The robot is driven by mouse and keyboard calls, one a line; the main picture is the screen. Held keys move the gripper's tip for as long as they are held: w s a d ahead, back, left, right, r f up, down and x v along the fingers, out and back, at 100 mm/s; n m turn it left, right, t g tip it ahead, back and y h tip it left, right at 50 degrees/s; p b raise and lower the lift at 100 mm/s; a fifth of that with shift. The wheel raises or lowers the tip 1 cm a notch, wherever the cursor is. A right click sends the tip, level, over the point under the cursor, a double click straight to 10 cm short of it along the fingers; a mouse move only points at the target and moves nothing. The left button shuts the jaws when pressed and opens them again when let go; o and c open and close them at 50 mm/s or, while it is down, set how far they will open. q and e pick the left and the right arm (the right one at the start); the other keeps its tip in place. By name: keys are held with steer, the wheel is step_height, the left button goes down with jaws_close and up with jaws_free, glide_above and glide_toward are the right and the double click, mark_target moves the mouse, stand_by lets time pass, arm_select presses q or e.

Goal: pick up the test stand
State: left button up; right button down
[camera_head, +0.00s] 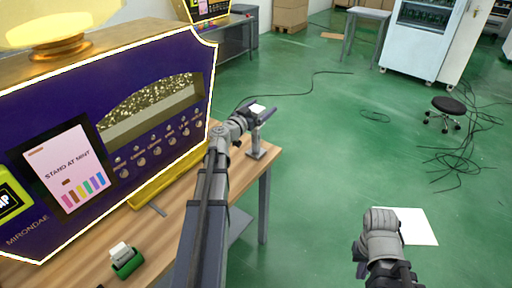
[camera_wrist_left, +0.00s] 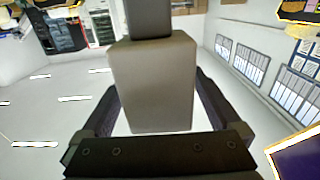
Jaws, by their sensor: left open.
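A small grey post stand (camera_head: 257,150), which I take as the test stand, is upright near the right edge of the wooden table. My left gripper (camera_head: 262,113) is at its upper end and hides part of it. A small white patch (camera_head: 257,108) shows at the gripper. In the left wrist view, a grey-beige block (camera_wrist_left: 152,85) with a darker part above it is between the two dark fingers of my left gripper (camera_wrist_left: 154,98). The fingers are apart, with gaps beside the block. My right gripper (camera_head: 380,222) is over the floor, away from the table; its jaws are unclear.
A large purple and gold vending machine (camera_head: 60,118) fills the left of the wooden table (camera_head: 180,235). A small green holder (camera_head: 127,264) with a white piece is at the table's front. A stool (camera_head: 447,107) and black cables are on the green floor at right.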

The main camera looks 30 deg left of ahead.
arm_select(q)
jaws_close()
stand_by(0.7)
